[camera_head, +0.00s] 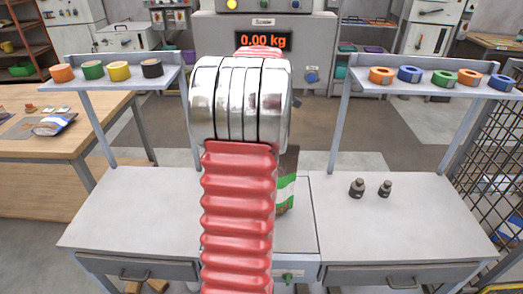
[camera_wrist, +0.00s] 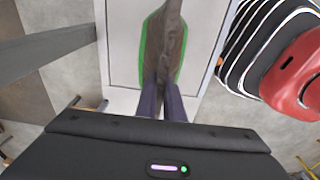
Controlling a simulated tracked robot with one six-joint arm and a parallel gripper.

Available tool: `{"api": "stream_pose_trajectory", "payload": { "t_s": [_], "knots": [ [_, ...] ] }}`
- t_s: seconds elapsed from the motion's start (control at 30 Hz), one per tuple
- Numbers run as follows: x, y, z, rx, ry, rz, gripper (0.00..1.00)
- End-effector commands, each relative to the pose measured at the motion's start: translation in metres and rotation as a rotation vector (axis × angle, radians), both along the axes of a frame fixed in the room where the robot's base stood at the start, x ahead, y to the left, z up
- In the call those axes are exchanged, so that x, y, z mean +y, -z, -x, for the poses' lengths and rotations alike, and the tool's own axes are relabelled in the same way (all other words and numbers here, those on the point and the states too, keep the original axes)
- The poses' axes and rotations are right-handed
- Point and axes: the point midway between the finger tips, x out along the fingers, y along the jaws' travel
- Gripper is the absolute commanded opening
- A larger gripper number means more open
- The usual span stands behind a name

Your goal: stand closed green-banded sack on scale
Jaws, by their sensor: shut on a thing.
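The green-banded sack (camera_head: 287,188) shows in the head view as a strip with dark, green and white parts, mostly hidden behind my red arm. In the wrist view the sack (camera_wrist: 170,42) is seen from above, dark brown with green along both sides. My gripper (camera_wrist: 162,88) is shut on its narrow near end. A pale plate (camera_wrist: 122,50), seemingly the scale's, lies beneath the sack; I cannot tell whether they touch. The scale's display (camera_head: 263,37) reads 0.00 kg. My gripper is hidden in the head view.
Two dark weights (camera_head: 357,187) stand on the bench's right side. The bench's left top (camera_head: 130,215) is clear. Tape rolls sit on a left shelf (camera_head: 115,79) and a right shelf (camera_head: 425,85), both on posts. A wooden table (camera_head: 95,110) is at left, mesh (camera_head: 500,165) at right.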

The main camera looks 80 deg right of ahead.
Motion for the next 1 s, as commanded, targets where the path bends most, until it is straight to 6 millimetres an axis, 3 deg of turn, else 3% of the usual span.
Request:
{"api": "stream_pose_trajectory", "payload": {
  "t_s": [0.6, 0.63, 0.93, 1.0],
  "knots": [
    [-0.0008, 0.0068, 0.0007, -0.001, 0.001, 0.003, 0.0],
    [-0.0009, 0.007, 0.0006, -0.001, 0.001, 0.003, 0.09],
    [-0.0006, 0.0076, 0.001, 0.0, 0.002, 0.001, 0.3],
    [-0.0005, 0.0077, 0.0011, 0.0, 0.002, 0.001, 0.3]
  ]
}}
